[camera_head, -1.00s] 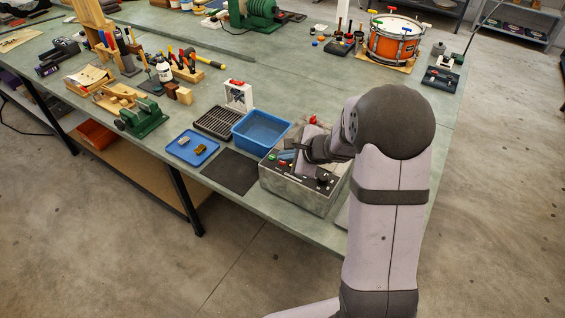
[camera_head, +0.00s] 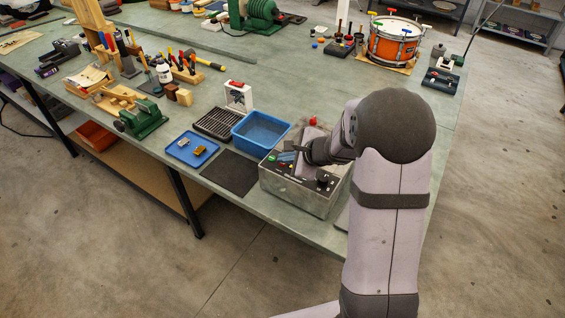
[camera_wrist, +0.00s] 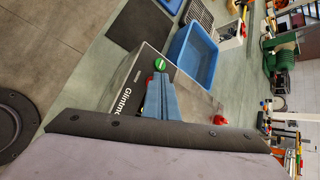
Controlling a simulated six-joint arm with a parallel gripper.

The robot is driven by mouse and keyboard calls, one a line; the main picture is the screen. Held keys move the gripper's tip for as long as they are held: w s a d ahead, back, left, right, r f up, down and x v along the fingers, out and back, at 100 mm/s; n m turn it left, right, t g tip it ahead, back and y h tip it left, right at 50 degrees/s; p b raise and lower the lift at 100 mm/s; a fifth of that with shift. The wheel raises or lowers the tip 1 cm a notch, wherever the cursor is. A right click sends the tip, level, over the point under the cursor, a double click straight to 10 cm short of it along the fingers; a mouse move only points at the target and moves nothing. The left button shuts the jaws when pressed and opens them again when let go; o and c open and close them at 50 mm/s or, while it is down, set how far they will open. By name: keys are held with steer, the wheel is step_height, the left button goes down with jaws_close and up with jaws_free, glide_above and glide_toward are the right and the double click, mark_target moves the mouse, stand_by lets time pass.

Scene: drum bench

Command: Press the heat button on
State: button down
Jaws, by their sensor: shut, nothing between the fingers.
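A grey control box (camera_head: 300,195) with a dark sloped panel stands at the bench's front edge. A green button (camera_head: 271,158) is on the panel's left side, and it also shows in the wrist view (camera_wrist: 165,66). A red button (camera_wrist: 149,79) is close to it. A black knob (camera_head: 323,176) is at the panel's right. My gripper (camera_head: 285,157) is over the panel, its blue fingers together and empty. In the wrist view, its fingertips (camera_wrist: 158,80) are beside the green and red buttons; contact cannot be told. The heat button's label cannot be read, and my arm hides part of the panel.
A red knob (camera_head: 312,121) rises behind the panel. A dark mat (camera_head: 231,173) lies to the left, with a blue tray (camera_head: 178,153) holding small parts beyond it. A black rack (camera_head: 217,122) is nearby.

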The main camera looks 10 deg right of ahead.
steer(key=shift+r, duration=0.1)
steer(key=shift+r+p, duration=0.35)
steer(key=shift+r, duration=0.15)
step_height(320, 180, up, 6)
steer(key=p, duration=0.4)
stand_by(0.5)
stand_by(0.4)
